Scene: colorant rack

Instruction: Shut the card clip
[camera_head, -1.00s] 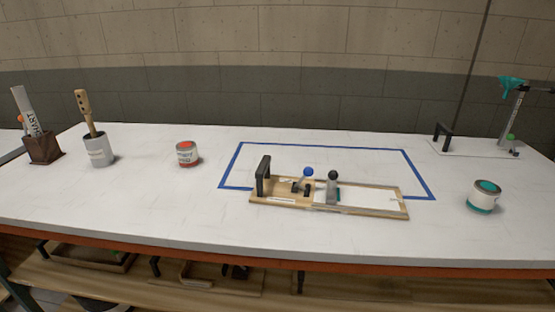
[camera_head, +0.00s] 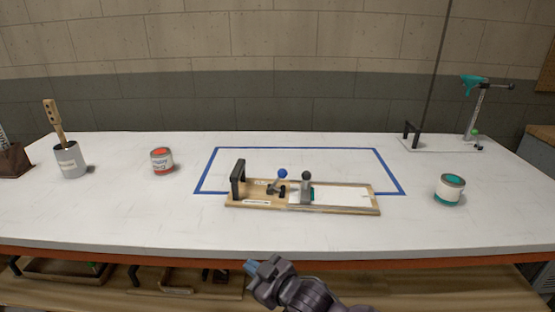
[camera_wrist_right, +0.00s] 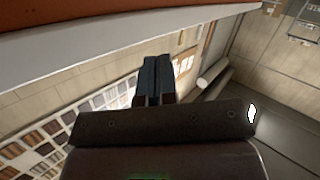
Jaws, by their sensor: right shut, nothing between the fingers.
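The wooden card board (camera_head: 345,208) lies on the white table, partly inside the blue taped rectangle. A black upright handle (camera_head: 238,180) stands at its left end. The card clip, with a blue-knobbed lever (camera_head: 282,174) and a dark-knobbed grey bar (camera_head: 306,188), sits near the board's middle. A white card (camera_head: 343,196) lies to the right of the bar. Whether the clip is open or shut is hard to tell. My right gripper (camera_head: 251,266) is shut and empty, in front of and below the table's front edge. It also shows in the right wrist view (camera_wrist_right: 153,80). My left gripper is out of view.
A red-lidded can (camera_head: 162,161) and a grey cup with a brush (camera_head: 70,160) stand at left. A teal-lidded can (camera_head: 450,189) stands at right. A teal-topped stand (camera_head: 474,110) is at back right. The table's front edge (camera_head: 200,253) lies above my right gripper.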

